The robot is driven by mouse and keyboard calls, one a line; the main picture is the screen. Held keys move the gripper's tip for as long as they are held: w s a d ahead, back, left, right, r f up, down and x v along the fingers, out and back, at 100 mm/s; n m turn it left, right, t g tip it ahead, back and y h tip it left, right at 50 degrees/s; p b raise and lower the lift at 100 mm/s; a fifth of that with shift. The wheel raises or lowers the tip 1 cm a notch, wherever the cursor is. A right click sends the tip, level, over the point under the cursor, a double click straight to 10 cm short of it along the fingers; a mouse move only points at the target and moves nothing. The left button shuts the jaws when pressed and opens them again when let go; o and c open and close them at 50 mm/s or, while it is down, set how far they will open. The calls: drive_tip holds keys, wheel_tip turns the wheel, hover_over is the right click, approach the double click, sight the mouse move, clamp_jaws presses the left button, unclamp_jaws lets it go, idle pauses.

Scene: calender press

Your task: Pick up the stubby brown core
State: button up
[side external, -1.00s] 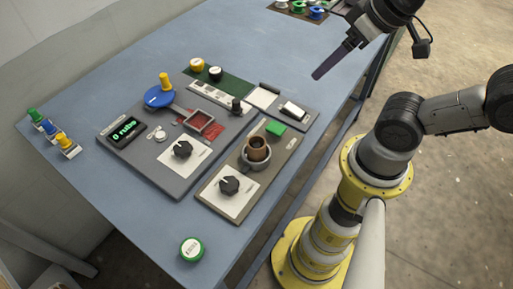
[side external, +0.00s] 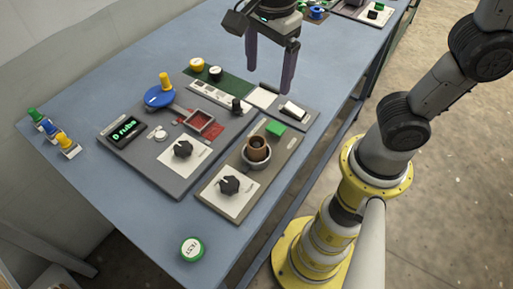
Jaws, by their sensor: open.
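The stubby brown core (side external: 257,142) stands upright inside a round grey cup (side external: 255,161) on the right-hand panel. Its open top end shows; its lower part is hidden in the cup. My gripper (side external: 269,79) is above the table, up and to the right of the core in the picture. Its two dark fingers hang down wide apart with nothing between them, clear of the core.
A grey panel (side external: 150,172) with a blue disc (side external: 158,97), a red tray (side external: 201,119) and a knob (side external: 182,149) lies left of the cup. A green-rimmed lid (side external: 192,249) lies at the front.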

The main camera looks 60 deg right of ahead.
drive_tip(key=a+f+n, duration=0.2)
drive_tip(key=a+f, duration=0.1)
drive_tip(key=a, duration=0.2)
hover_over(257, 144)
drive_tip(key=shift+g+h, duration=0.3)
drive_tip(key=shift+g, duration=0.1)
drive_tip(key=f, duration=0.8)
drive_tip(key=shift+s+a+f, duration=0.25)
drive_tip(key=shift+w+d+f, duration=0.1)
drive_tip(key=shift+w+f, duration=0.05)
drive_tip(key=shift+f, duration=1.2)
drive_tip(key=shift+w+d+f, duration=0.1)
drive_tip(key=shift+f, duration=1.2)
